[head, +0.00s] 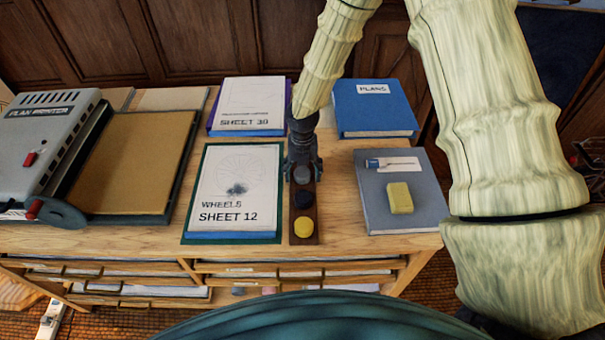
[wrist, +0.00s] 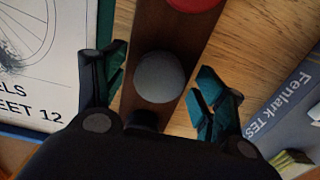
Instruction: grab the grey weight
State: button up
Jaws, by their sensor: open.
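The grey weight (wrist: 160,77) is a round, dull grey knob on a narrow dark wooden strip (wrist: 150,28). In the wrist view it lies between the two open fingers of my gripper (wrist: 160,88), with a gap on each side. In the head view my gripper (head: 302,165) is over the far part of the strip, and the grey weight (head: 301,174) shows just below the fingers. A black weight (head: 303,198) and a yellow weight (head: 304,228) sit nearer on the same strip. A red weight (wrist: 194,3) shows at the wrist view's top edge.
Left of the strip lies a board with the WHEELS sheet (head: 235,190). Right of it is a grey folder (head: 420,215) bearing a yellow block (head: 400,198). A blue PLANS binder (head: 373,105) lies behind. A plan printer (head: 48,135) stands at far left.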

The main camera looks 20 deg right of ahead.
jog(key=c, duration=1.4)
jog(key=shift+c, duration=0.2)
jog(key=shift+r, duration=0.1)
